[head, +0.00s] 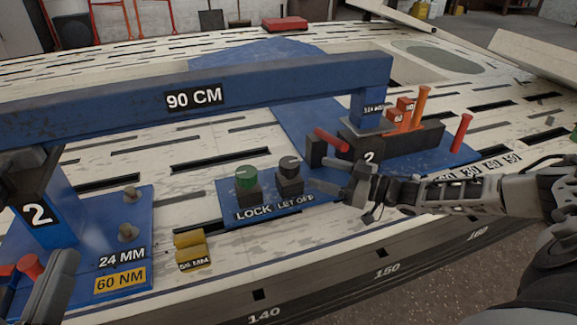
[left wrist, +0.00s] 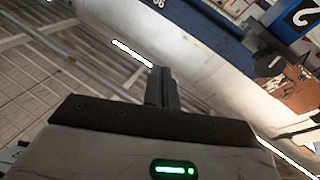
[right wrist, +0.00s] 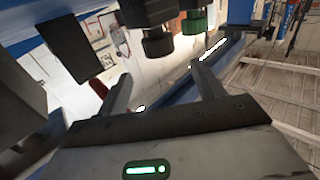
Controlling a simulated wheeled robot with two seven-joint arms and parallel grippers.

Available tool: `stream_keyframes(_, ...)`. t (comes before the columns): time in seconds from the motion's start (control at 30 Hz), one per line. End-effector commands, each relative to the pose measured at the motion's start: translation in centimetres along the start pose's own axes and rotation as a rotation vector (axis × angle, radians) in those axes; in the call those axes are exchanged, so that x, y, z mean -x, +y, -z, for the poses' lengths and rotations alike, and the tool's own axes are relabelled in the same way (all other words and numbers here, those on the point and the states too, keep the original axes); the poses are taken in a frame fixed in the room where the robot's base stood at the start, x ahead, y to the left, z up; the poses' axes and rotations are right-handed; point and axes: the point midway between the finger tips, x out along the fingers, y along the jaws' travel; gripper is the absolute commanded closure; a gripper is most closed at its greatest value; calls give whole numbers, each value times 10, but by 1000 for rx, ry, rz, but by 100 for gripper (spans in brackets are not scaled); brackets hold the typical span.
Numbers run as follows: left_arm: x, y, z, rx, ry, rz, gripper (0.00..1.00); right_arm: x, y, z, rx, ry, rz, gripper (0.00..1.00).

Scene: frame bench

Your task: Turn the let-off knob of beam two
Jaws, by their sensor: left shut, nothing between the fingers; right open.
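The let-off knob (head: 290,165) is dark, on a black block above the LET OFF label on a blue plate (head: 320,212). It also shows in the right wrist view (right wrist: 157,43). The green-topped LOCK knob (head: 246,177) stands just left of it. My right gripper (head: 322,187) is open and empty, just right of the let-off knob. In the right wrist view the knob lies beyond the gap between the fingertips (right wrist: 162,74), apart from them. My left gripper (head: 62,272) is at the lower left edge; in the left wrist view its fingers (left wrist: 162,85) are shut and empty.
A blue beam (head: 240,88) marked 90 CM spans above the knobs, on supports marked 2. Right of the knobs are a black block with orange pieces (head: 398,122) and red handles (head: 461,132). Yellow pieces (head: 190,248) lie at the front left.

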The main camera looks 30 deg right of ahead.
Motion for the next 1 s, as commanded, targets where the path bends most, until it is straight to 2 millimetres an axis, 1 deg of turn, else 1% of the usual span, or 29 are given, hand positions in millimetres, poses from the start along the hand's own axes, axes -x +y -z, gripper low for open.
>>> stream_keyframes(0.03,-1,0,3,-47,42,-15,100,-13,0,-2,2,7,2,32)
stream_keyframes(0.2,-5,5,25,-192,184,-60,100,-50,-1,-2,1,6,2,32)
stream_keyframes(0.3,-5,9,36,-271,262,-86,100,-68,0,-2,1,4,1,32)
stream_keyframes(0.4,-4,14,45,-333,325,-107,100,-82,0,-2,2,2,1,32)
stream_keyframes(0.5,-3,18,52,-374,368,-123,100,-91,0,-2,1,1,1,32)
stream_keyframes(0.6,-2,20,55,-396,390,-131,100,-96,0,-1,1,-1,0,32)
stream_keyframes(0.9,-2,21,57,-403,399,-134,100,-97,0,0,0,-1,0,32)
stream_keyframes(0.97,-2,21,57,-402,398,-134,100,-97,0,0,0,-1,0,49)
stream_keyframes(1.0,-2,21,57,-402,398,-134,100,-97,0,0,0,-1,0,60)
